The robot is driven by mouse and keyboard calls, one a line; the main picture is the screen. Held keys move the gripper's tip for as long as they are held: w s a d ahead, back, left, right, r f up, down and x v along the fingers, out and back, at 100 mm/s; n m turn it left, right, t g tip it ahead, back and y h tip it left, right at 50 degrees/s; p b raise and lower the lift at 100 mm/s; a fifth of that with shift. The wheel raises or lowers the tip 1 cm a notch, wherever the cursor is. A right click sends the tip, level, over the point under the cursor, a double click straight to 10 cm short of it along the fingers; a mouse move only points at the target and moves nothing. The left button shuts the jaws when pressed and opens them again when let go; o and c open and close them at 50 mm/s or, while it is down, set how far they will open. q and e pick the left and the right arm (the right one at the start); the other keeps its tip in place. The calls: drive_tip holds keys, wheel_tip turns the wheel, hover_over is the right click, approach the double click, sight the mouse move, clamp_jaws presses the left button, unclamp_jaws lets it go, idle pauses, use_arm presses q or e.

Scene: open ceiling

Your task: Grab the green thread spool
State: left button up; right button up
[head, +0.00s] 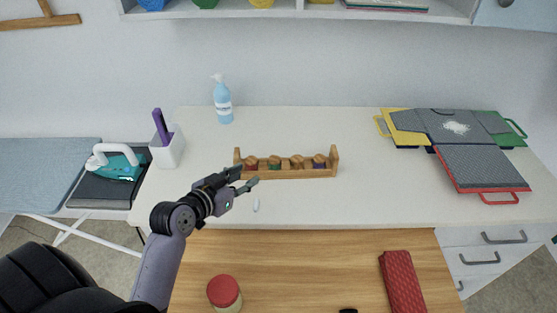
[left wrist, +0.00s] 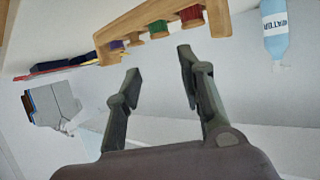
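The green thread spool (head: 275,164) stands second from the left in a wooden rack (head: 300,174) on the white counter. My left gripper (head: 246,179) is open and empty, in front of the rack's left end. Its two fingers are spread apart in the left wrist view (left wrist: 160,65), and the green spool is beyond the fingertips. My right gripper is not in view.
A white holder (head: 167,148) and an iron (head: 117,163) are at left. The counter right of the rack is clear.

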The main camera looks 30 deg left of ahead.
sight(271, 164)
use_arm(q)
drive_tip(key=p+x, duration=0.1)
drive_tip(key=x, duration=0.5)
drive_tip(key=shift+w+d, duration=0.1)
drive_tip(key=shift+w, duration=0.05)
drive_tip(key=x, duration=0.2)
drive_tip(key=shift+w+f, duration=0.2)
drive_tip(key=shift+w, duration=0.05)
drive_tip(key=shift+w+p, duration=0.15)
drive_tip(key=shift+p, duration=0.2)
drive_tip(key=shift+w+f, duration=0.15)
drive_tip(key=shift+w, duration=0.15)
drive_tip(key=x, duration=0.2)
drive_tip(key=p+x, duration=0.1)
drive_tip(key=x, duration=0.1)
drive_tip(key=shift+s+f, duration=0.1)
drive_tip(key=shift+f, duration=0.2)
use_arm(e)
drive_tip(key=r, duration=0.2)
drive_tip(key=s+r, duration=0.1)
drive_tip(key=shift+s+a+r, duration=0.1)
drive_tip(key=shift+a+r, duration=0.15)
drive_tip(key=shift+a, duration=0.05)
use_arm(q)
drive_tip(key=shift+f, duration=0.1)
drive_tip(key=shift+c, duration=0.3)
